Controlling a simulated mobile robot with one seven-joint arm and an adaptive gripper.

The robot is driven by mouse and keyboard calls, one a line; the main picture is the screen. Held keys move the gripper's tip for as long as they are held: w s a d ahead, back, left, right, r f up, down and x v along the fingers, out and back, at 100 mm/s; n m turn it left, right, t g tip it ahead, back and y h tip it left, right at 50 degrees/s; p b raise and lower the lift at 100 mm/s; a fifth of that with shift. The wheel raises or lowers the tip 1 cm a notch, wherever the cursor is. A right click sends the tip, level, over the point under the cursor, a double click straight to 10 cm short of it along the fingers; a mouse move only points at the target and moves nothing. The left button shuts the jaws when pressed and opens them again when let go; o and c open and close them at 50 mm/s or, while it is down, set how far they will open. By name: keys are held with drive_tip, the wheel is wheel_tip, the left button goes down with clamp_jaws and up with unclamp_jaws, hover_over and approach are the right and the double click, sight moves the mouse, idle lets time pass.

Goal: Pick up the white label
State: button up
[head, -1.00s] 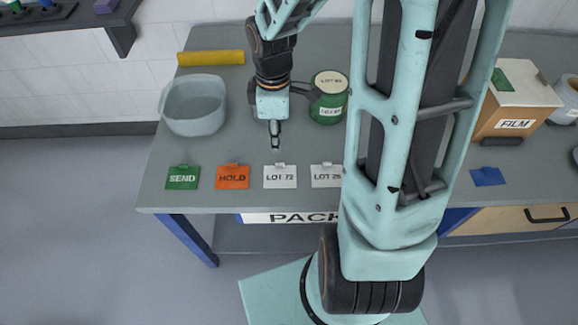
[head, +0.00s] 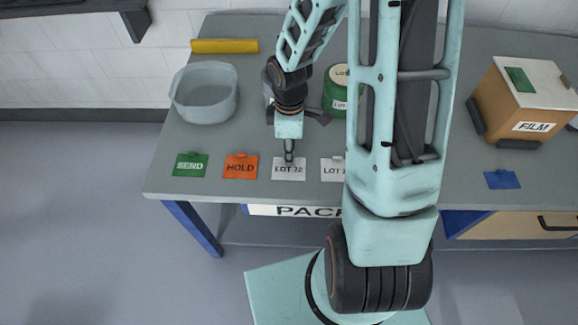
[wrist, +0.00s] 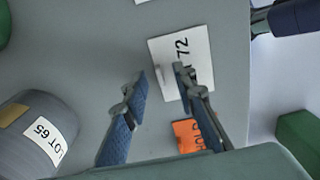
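A white label marked LOT 72 (head: 289,174) lies flat on the grey bench near its front edge. It also shows in the wrist view (wrist: 168,82), partly covered by one finger. A second white label (head: 331,174) lies to its right, partly hidden by my arm. My gripper (head: 289,157) is over the back edge of the LOT 72 label. In the wrist view my gripper (wrist: 160,76) is open and empty, with one finger over the label and the other beside it. I cannot tell whether the fingers touch anything.
An orange HOLD card (head: 241,167) and green SEND card (head: 190,165) lie left of the label. A grey can marked LOT 65 (wrist: 30,125) is near my gripper.

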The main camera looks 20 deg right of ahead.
drive_tip(key=shift+f, duration=0.25)
drive_tip(key=shift+c, duration=0.5)
clamp_jaws()
drive_tip(key=shift+r, duration=0.1)
